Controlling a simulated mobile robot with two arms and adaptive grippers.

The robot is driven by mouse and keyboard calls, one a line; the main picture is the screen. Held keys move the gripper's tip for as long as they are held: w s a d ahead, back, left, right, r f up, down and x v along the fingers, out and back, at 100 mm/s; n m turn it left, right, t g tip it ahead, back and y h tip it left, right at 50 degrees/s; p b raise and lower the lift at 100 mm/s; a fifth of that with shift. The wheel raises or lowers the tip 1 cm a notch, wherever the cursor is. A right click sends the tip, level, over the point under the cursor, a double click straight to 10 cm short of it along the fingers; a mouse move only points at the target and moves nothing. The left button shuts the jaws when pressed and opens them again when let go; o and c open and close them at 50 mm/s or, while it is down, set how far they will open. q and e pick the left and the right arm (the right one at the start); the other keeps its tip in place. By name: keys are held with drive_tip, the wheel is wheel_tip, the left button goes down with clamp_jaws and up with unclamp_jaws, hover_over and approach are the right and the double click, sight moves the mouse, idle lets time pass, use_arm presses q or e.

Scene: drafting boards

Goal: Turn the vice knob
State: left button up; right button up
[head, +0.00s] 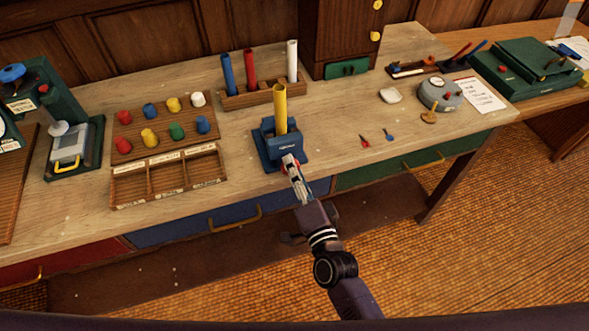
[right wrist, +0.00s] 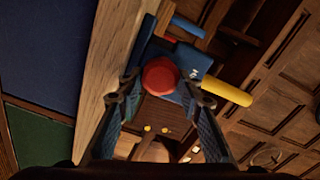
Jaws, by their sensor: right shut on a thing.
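A blue vice (head: 268,148) stands at the front edge of the wooden workbench with a yellow tube (head: 280,108) upright in it. The vice's red round knob (right wrist: 160,75) faces the right wrist camera and sits between my right fingers. My right gripper (head: 291,168) reaches the vice's front from the bench's near side and is shut on the knob. In the head view the fingers hide most of the knob. The vice (right wrist: 187,62) and the yellow tube (right wrist: 226,87) also show in the right wrist view. My left gripper is not in view.
A rack (head: 262,95) with blue, red and white tubes stands behind the vice. A peg board (head: 165,135) and a divided tray (head: 168,177) lie to the left. Small red and blue items (head: 389,135) and a grey gauge (head: 440,95) are to the right.

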drive_tip(key=shift+f, duration=0.1)
drive_tip(key=o, duration=1.2)
drive_tip(key=shift+c, duration=0.2)
drive_tip(key=shift+s, duration=0.15)
drive_tip(key=v, duration=0.7)
drive_tip(key=shift+s+d, duration=0.15)
drive_tip(key=shift+s, duration=0.2)
drive_tip(key=s+d+f+n+g+h, duration=0.1)
drive_tip(key=s+d+f+n+g, duration=0.2)
drive_tip(key=f, duration=0.8)
drive_tip(key=s+d+f+n+g, duration=0.2)
drive_tip(key=s+f, duration=0.2)
drive_tip(key=f, duration=0.7)
drive_tip(key=s+d+f+n+g+h, duration=0.1)
drive_tip(key=s+d+f+n+g, duration=0.2)
drive_tip(key=f, duration=0.8)
drive_tip(key=s+d+f+n+g+h, duration=0.1)
drive_tip(key=s+d+f, duration=0.3)
drive_tip(key=s, duration=0.5)
drive_tip(key=s+d+f+n+g+h, duration=0.1)
drive_tip(key=s+d+f+n+g, duration=0.1)
drive_tip(key=s+d+f+g, duration=0.2)
drive_tip(key=s+d+f+n+g+h+b, duration=0.1)
drive_tip(key=s+d+f+g, duration=0.2)
drive_tip(key=s+f, duration=0.6)
drive_tip(key=s+d, duration=0.1)
drive_tip(key=s, duration=0.4)
drive_tip(key=shift+d+f+n+h, duration=0.15)
drive_tip(key=shift+d+n+h, duration=0.1)
drive_tip(key=shift+n+h, duration=0.05)
